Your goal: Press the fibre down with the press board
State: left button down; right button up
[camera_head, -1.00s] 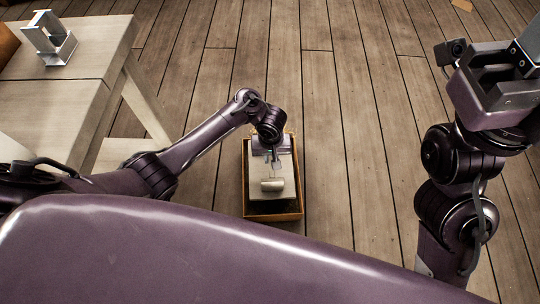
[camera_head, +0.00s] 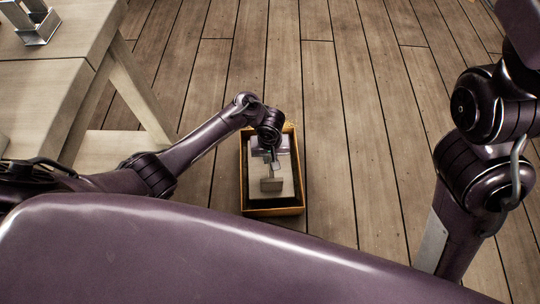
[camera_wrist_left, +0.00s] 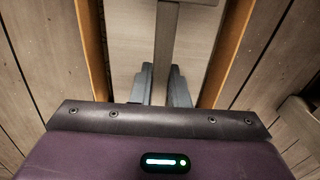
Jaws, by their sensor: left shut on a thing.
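The box (camera_head: 272,212) is an open orange-brown case on the floor below me, in the middle of the head view. The pale press board (camera_head: 286,183) lies inside its walls, with a grey-beige handle (camera_head: 271,184) standing on it. My left gripper (camera_head: 267,158) reaches down over the box and is shut on the handle. In the left wrist view the two grey fingers (camera_wrist_left: 163,88) flank the handle post (camera_wrist_left: 166,45), with the board (camera_wrist_left: 126,40) beneath. The board hides what lies under it, so I cannot see the fibre there. My right gripper is out of view.
A pale wooden table (camera_head: 60,75) stands at the left with a metal frame (camera_head: 32,22) on it. Its leg (camera_head: 140,95) slants down toward the box. The plank floor (camera_head: 330,100) is clear beyond and right of the box.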

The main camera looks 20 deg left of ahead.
pick_arm(q)
jog(key=shift+f+b, duration=1.25)
jog(key=shift+f, duration=1.3)
dwell(1.5)
jog(key=shift+s+f, duration=0.15)
jog(key=shift+f, duration=0.05)
dwell(0.8)
